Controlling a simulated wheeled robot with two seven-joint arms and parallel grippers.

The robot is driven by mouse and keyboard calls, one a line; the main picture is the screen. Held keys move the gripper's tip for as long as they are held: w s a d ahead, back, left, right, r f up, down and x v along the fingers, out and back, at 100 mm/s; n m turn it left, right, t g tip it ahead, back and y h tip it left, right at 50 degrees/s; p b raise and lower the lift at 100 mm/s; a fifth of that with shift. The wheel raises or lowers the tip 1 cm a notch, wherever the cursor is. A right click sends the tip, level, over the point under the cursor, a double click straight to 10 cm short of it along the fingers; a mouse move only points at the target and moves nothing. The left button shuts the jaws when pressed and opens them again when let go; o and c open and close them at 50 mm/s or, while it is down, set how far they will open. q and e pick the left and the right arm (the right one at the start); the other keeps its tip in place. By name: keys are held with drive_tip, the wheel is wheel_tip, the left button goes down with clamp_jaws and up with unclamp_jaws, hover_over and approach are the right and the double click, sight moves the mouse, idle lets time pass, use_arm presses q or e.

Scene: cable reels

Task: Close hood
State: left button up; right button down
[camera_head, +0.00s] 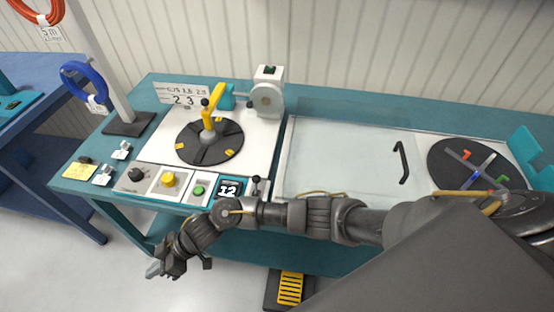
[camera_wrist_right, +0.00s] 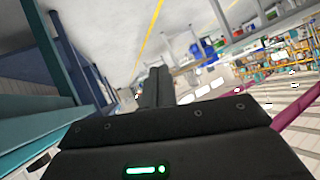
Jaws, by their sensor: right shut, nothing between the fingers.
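The hood is a clear flat panel (camera_head: 345,150) over the middle of the teal bench, with a black bar handle (camera_head: 402,162) at its right end. The black disc with a yellow crank (camera_head: 208,125) to its left and the black disc with a coloured cross (camera_head: 475,166) to its right both lie outside the panel. My right gripper (camera_head: 156,269) is shut and empty, low in front of the bench's left part, well away from the handle. Its dark fingers also show in the right wrist view (camera_wrist_right: 158,85). My left gripper is out of view.
My right arm crosses the bench front and hides part of its edge. Knobs, a yellow button (camera_head: 168,180) and a "12" display (camera_head: 229,189) line the front left. A post with blue cable (camera_head: 82,75) stands at left. A yellow pedal (camera_head: 290,287) is on the floor.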

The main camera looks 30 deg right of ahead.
drive_tip(key=w+d+r+g+h, duration=0.1)
drive_tip(key=w+d+r+h, duration=0.2)
drive_tip(key=d, duration=0.6)
drive_tip(key=w+d+r+g+h+p, duration=0.1)
drive_tip(key=w+d+r+h, duration=0.2)
drive_tip(key=d, duration=0.6)
drive_tip(key=w+d+r+g+h+p, duration=0.1)
drive_tip(key=w+d+r+h, duration=0.3)
drive_tip(key=d, duration=0.5)
wheel_tip(320, 180, up, 2)
drive_tip(key=shift+d+r+m+h, duration=0.1)
drive_tip(key=shift+m+h, duration=0.05)
drive_tip(key=shift+h, duration=0.6)
drive_tip(key=shift+r+m+h, duration=0.1)
drive_tip(key=shift+m+h, duration=0.05)
drive_tip(key=shift+h, duration=0.6)
drive_tip(key=w+d+r+m+h, duration=0.2)
drive_tip(key=w+d+r+m, duration=0.1)
drive_tip(key=d+r, duration=0.5)
drive_tip(key=p+x, duration=0.3)
drive_tip(key=x, duration=0.7)
drive_tip(key=shift+d, duration=0.1)
drive_tip(key=s+d+p, duration=0.2)
drive_tip(key=d, duration=0.1)
drive_tip(key=shift+s+d, duration=0.1)
drive_tip(key=shift+s, duration=0.05)
